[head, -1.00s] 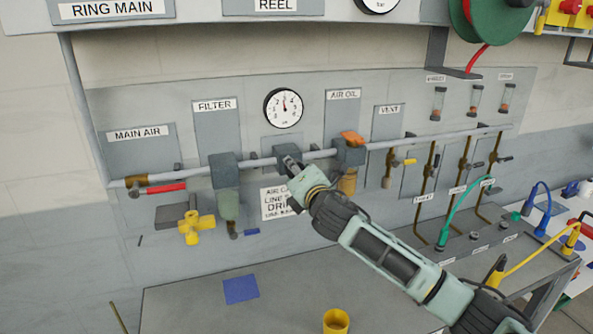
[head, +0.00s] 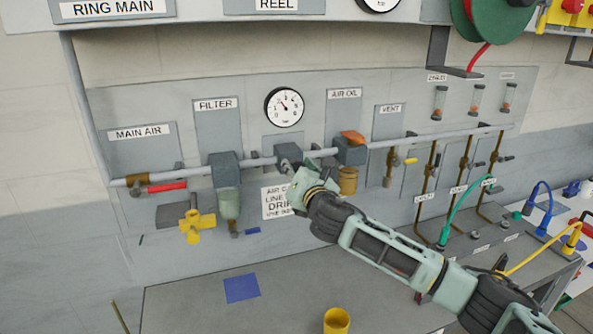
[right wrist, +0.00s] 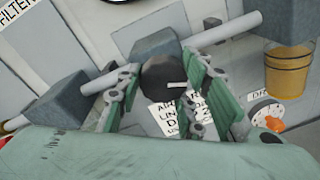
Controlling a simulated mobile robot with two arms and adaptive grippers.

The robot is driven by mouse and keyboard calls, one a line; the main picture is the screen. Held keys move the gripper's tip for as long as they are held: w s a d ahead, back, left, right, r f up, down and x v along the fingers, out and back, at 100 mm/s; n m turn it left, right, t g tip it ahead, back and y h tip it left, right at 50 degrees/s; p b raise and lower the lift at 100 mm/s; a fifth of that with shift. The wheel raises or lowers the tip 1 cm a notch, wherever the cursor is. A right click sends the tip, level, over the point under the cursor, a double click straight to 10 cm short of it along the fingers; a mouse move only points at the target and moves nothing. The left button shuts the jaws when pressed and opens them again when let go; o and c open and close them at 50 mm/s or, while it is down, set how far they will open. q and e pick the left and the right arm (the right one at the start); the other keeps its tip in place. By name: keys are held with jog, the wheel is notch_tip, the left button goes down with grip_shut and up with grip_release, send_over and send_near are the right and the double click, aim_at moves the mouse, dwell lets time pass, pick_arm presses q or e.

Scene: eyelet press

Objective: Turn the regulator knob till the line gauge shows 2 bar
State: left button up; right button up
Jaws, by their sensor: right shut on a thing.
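The line gauge (head: 284,107) is a round white dial on the grey panel. Its needle points to the upper left, around the 2; the exact reading is too small to tell. Below it the regulator (head: 287,151) is a dark grey block on the pipe. Its round dark knob (right wrist: 160,78) shows in the right wrist view between the two fingers. My right gripper (head: 291,165) is shut on this knob and hides most of it in the head view. The gripper also shows in the right wrist view (right wrist: 164,88). My left gripper is not in view.
The filter (head: 224,170) is left of the regulator. The air oil unit (head: 349,152) with its orange top is close on the right. A yellow valve handle (head: 195,226) is at the lower left. A yellow cup (head: 336,321) stands on the bench (head: 190,305).

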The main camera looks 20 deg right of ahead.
jog(key=shift+a+r, duration=0.1)
jog(key=shift+a, duration=0.05)
jog(key=o, duration=1)
jog(key=shift+o, duration=0.2)
jog(key=shift+a, duration=0.1)
jog(key=s, duration=1.2)
jog(key=shift+r, duration=0.25)
